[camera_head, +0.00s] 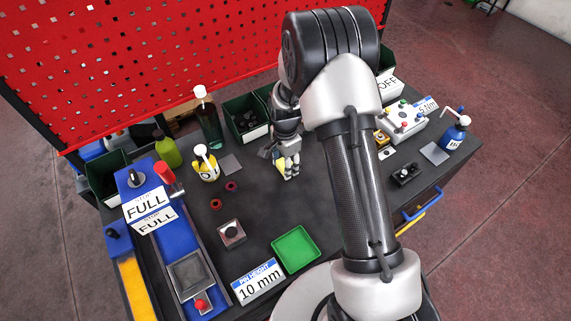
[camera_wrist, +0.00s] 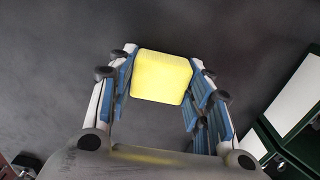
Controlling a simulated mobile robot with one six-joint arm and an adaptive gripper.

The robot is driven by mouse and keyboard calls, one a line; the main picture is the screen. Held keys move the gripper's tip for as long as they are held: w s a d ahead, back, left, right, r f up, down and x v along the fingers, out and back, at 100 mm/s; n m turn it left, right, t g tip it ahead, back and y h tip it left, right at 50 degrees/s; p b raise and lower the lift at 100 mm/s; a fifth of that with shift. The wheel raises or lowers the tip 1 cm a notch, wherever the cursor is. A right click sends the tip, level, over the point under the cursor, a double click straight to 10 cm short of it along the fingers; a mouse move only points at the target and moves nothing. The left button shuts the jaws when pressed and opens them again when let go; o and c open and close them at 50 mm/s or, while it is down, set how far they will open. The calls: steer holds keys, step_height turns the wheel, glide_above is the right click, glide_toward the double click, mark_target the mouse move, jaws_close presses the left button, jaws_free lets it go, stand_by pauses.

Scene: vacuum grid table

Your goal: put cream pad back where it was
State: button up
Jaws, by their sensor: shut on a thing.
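A pale yellow block (camera_wrist: 162,76), which I take to be the cream pad, sits between the blue-lined fingers of my gripper (camera_wrist: 160,98) in the wrist view. My gripper is shut on it. In the head view my gripper (camera_head: 288,172) points down over the middle of the dark table, and a bit of the yellow pad (camera_head: 280,163) shows at its fingers. Whether the pad touches the table is hard to tell. No empty spot is clearly marked as the pad's place.
Green bins (camera_head: 246,117) line the back. The table's middle is mostly clear.

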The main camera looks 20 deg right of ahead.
steer(key=shift+f, duration=0.15)
steer(key=o, duration=1)
